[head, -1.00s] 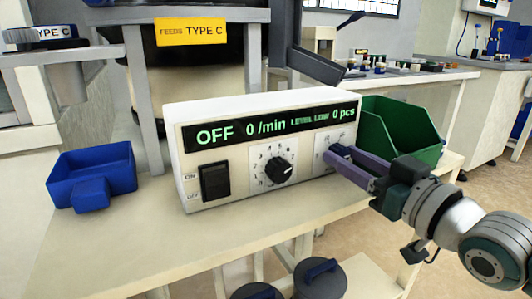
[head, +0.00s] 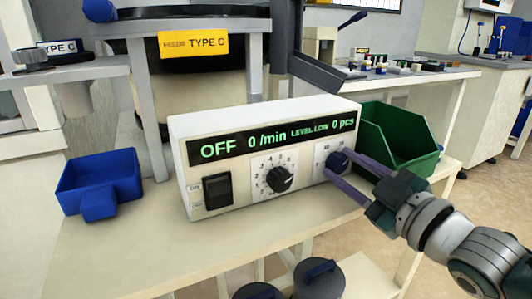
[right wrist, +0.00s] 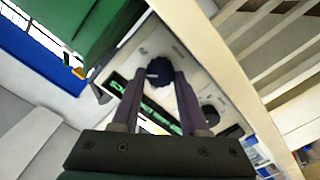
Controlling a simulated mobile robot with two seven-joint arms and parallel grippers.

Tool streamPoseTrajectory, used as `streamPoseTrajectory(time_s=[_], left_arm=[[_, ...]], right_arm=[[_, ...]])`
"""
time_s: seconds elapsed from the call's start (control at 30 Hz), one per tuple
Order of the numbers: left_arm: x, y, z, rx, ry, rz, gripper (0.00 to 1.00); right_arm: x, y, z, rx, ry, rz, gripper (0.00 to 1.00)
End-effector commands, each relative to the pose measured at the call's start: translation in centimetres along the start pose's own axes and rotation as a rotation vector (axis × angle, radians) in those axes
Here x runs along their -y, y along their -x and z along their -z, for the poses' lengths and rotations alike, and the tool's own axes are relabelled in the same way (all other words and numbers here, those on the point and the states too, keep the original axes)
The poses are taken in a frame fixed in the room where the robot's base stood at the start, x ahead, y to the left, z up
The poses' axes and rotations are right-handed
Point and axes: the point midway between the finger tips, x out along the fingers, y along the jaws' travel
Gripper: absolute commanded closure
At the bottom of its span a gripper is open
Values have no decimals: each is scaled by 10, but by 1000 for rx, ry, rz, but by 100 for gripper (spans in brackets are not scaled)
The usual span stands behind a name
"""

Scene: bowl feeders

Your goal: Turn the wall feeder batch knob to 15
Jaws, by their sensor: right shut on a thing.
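The wall feeder control box (head: 180,160) is white with a dark display reading OFF, 0 /min, LEVEL LOW and 0 pcs. The right-hand knob (head: 338,161), under the pcs readout, is dark blue with a dial plate. It also shows in the right wrist view (right wrist: 159,70). My right gripper (head: 336,163) has its purple fingers on either side of this knob, shut on it. The dial numbers there are mostly hidden or too small to read. A black knob (head: 280,179) with a numbered dial sits left of it. My left gripper is not in view.
A black rocker switch (head: 217,190) is on the box's left side. A blue bin (head: 98,180) stands left of the box and a green bin (head: 410,150) behind it at right. The bench top (head: 160,240) in front is clear.

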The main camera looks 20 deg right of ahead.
Motion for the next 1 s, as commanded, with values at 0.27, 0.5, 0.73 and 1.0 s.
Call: streamPoseTrajectory(time_s=[0.27, 0.5, 0.73, 1.0], left_arm=[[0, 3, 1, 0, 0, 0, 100], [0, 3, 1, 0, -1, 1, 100], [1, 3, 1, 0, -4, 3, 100], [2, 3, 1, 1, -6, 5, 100]], right_arm=[[1, 0, 0, 1, 200, -1, 100], [1, 0, 0, 0, 302, 0, 100], [1, 0, 0, 0, 341, -1, 100], [1, 0, 0, 0, 345, -1, 100]])
